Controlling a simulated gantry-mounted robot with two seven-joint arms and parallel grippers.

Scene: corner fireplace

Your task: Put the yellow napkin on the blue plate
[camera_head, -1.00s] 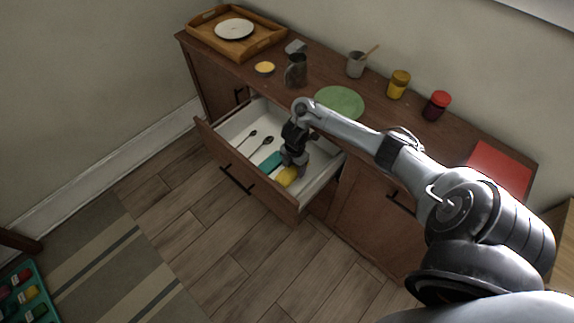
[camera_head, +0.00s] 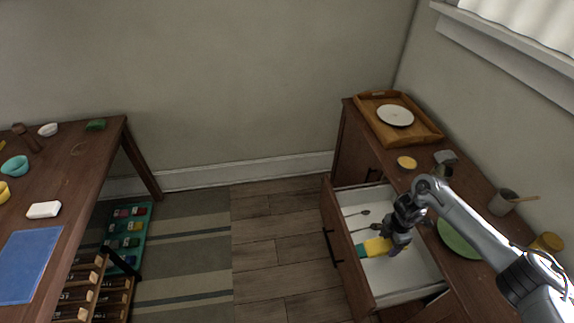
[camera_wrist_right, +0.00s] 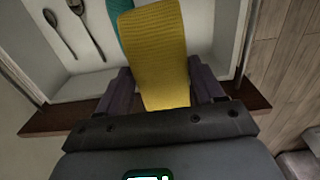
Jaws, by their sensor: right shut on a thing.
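The yellow napkin (camera_head: 376,246) is between the fingers of my right gripper (camera_head: 393,240), which is shut on it over the open drawer (camera_head: 412,276). In the right wrist view the ribbed yellow napkin (camera_wrist_right: 158,50) sticks out beyond the fingers of the right gripper (camera_wrist_right: 163,88). I cannot tell how high it is above the drawer floor. No blue plate shows in these views; the plates in sight are a green plate (camera_head: 457,240) and a white plate (camera_head: 395,115). My left gripper is not in view.
A teal cloth (camera_wrist_right: 118,12) and dark spoons (camera_wrist_right: 88,25) are in the drawer. A wooden tray (camera_head: 427,132) stands on the cabinet. At the left, a table bears a blue rectangular mat (camera_head: 28,265), a white block (camera_head: 44,209) and bowls. Floor between (camera_head: 265,252) is clear.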

